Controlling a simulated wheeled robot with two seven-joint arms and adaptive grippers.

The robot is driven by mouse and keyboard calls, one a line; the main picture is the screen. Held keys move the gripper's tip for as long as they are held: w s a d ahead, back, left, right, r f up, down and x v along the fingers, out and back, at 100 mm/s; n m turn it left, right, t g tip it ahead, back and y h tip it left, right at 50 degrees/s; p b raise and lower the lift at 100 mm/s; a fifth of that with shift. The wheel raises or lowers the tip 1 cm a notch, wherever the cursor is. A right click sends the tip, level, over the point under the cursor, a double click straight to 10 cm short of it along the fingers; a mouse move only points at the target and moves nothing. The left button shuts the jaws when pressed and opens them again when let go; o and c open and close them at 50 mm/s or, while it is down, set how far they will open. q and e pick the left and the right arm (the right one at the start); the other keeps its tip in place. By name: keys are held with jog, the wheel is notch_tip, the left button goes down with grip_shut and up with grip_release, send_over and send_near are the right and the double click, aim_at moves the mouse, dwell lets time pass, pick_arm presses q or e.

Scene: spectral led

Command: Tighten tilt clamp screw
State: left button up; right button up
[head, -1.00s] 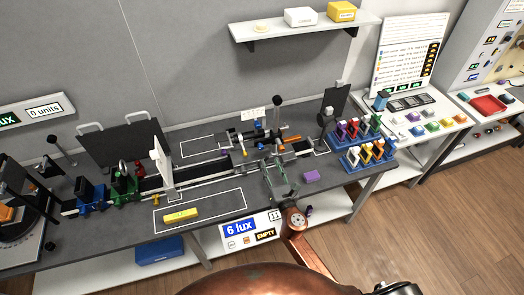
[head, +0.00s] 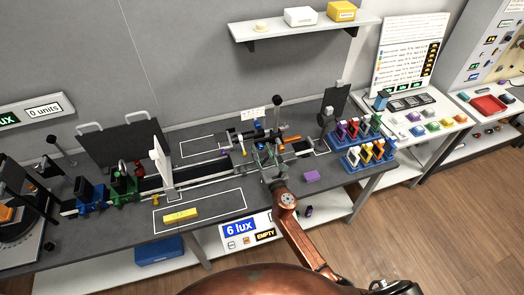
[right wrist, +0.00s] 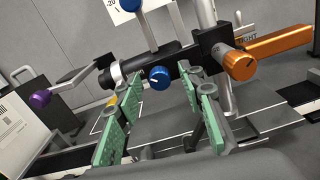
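The tilt device is a dark barrel on a post on the rail, with several coloured controls. In the right wrist view a small blue knob (right wrist: 159,77) with a white mark sits under the barrel. I cannot tell which is the tilt clamp screw. My right gripper (right wrist: 160,98) is open, its green-padded fingers either side of the blue knob, apparently not touching it. In the head view my right gripper (head: 266,158) is at the device's front. My left gripper is out of view.
Racks of coloured holders (head: 366,154) stand at the bench's right end. A yellow block (head: 181,215) lies in a white outline at front left. A white screen (head: 161,158) stands on the rail further left.

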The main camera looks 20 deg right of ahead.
grip_shut()
jog(key=shift+m, duration=0.3)
jog(key=m, duration=0.3)
jog(key=shift+m+b, duration=0.3)
jog(key=shift+b, duration=0.05)
jog(key=m, duration=0.4)
jog(key=shift+m, duration=0.3)
jog(key=m, duration=0.5)
jog(key=shift+b, duration=0.3)
jog(key=m, duration=0.6)
jog(key=shift+p, duration=0.35)
jog(key=shift+f, duration=0.1)
